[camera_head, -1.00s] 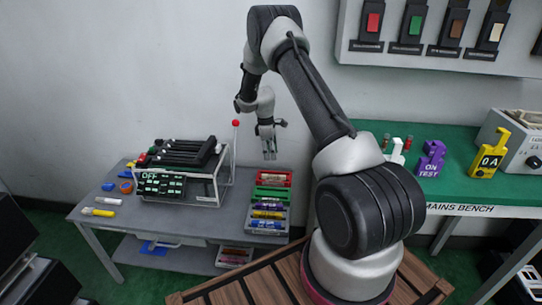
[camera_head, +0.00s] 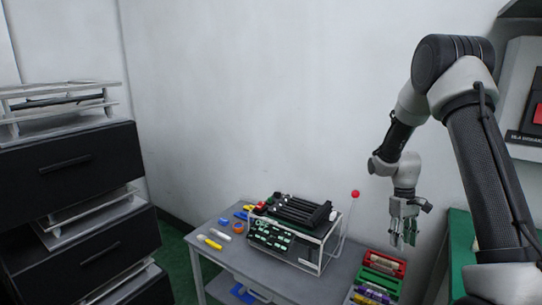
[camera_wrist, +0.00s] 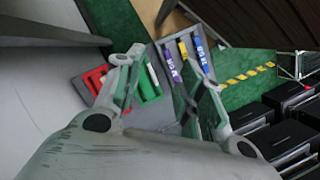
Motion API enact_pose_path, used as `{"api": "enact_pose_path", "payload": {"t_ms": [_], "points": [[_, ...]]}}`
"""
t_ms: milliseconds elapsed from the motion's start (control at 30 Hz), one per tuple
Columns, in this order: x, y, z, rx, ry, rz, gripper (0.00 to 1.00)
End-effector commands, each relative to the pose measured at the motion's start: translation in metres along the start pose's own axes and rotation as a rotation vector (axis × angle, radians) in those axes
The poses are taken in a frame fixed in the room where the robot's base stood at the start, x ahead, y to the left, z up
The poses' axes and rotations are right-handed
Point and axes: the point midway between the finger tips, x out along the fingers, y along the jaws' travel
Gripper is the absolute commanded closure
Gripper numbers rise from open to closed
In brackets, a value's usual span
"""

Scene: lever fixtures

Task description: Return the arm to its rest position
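My gripper (camera_head: 404,238) hangs pointing down from my bent arm, to the right of a lever with a red knob (camera_head: 355,194). It is above or near the tray of coloured items, apart from the lever. Its fingers (camera_wrist: 163,72) stand spread with nothing between them in the wrist view. The lever stands upright at the right side of a framed black fixture (camera_head: 290,230) on a grey table (camera_head: 228,258). My arm's base is out of view.
A tray of red, green, purple and blue items (camera_head: 378,277) sits at the table's right; it also shows in the wrist view (camera_wrist: 168,104). Small pens and tools (camera_head: 214,242) lie at the left. Black drawers (camera_head: 75,165) stand far left. A green bench (camera_head: 460,243) is at right.

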Motion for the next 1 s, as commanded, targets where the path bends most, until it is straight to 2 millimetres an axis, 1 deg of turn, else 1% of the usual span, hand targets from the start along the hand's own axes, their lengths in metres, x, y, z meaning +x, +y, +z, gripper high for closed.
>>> {"api": "enact_pose_path", "payload": {"t_ms": [33,67,100,167,200,267,300,367,400,467,500,600,700,800,900,1000], "points": [[-0.022,-0.009,0.017,0.039,0.013,0.001,0.61],[-0.033,-0.014,0.028,0.065,0.019,0.000,0.61],[-0.048,-0.022,0.044,0.100,0.031,-0.001,0.61],[-0.070,-0.034,0.069,0.150,0.049,-0.001,0.61],[-0.083,-0.043,0.085,0.181,0.065,-0.002,0.61],[-0.101,-0.055,0.111,0.224,0.090,-0.003,0.61],[-0.112,-0.063,0.127,0.248,0.109,-0.003,0.61],[-0.126,-0.075,0.151,0.280,0.141,-0.002,0.61],[-0.134,-0.083,0.167,0.299,0.164,-0.002,0.61],[-0.143,-0.094,0.190,0.321,0.200,-0.002,0.61],[-0.149,-0.102,0.205,0.332,0.227,-0.002,0.61],[-0.159,-0.118,0.239,0.346,0.303,0.002,0.61],[-0.167,-0.131,0.267,0.339,0.390,0.012,0.61],[-0.174,-0.140,0.286,0.330,0.481,0.024,0.61],[-0.186,-0.145,0.297,0.322,0.565,0.038,0.61],[-0.197,-0.147,0.303,0.316,0.625,0.048,0.61]]}}
